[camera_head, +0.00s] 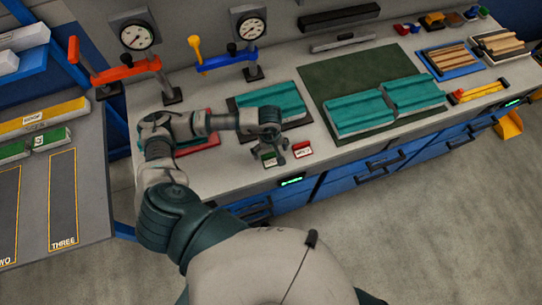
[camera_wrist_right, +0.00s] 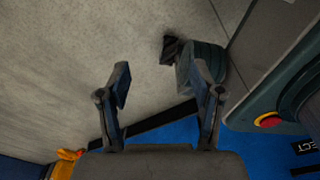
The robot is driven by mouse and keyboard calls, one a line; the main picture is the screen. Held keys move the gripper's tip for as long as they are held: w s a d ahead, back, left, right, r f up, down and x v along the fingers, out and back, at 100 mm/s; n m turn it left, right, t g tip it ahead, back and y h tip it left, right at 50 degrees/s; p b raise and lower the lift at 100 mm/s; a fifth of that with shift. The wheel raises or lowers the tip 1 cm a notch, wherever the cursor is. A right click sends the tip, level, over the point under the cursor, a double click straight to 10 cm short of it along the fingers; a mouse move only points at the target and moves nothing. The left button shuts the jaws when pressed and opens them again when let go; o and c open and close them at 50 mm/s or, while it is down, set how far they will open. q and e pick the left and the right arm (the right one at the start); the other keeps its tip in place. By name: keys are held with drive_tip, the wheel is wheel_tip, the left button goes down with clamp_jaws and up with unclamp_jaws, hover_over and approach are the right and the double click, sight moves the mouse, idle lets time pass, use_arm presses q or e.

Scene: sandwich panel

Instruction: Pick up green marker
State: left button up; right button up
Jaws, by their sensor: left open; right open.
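A small green marker block with a pale label (camera_head: 270,159) lies on the front edge of the grey bench. A similar red block (camera_head: 302,149) sits just to its right. My left gripper (camera_head: 280,152) is open, with its fingers pointing down right by the green block. The fingers partly overlap it in the head view, and I cannot tell whether they touch it. My right gripper (camera_wrist_right: 162,76) shows in the right wrist view, open and empty between its fingers.
Teal panels (camera_head: 357,112) lie on a dark green mat (camera_head: 342,80). Toggle clamps in orange (camera_head: 128,72) and blue (camera_head: 230,60) stand behind my left arm with gauges. Blue drawers (camera_head: 345,178) line the bench front. A side table (camera_head: 92,190) stands at left.

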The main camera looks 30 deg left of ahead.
use_arm(q)
drive_tip(key=shift+a+f, duration=0.2)
drive_tip(key=shift+f, duration=0.6)
drive_tip(key=shift+d, duration=0.15)
drive_tip(key=c, duration=1.2)
use_arm(e)
drive_tip(key=shift+s+a, duration=0.4)
use_arm(q)
drive_tip(key=shift+r, duration=0.1)
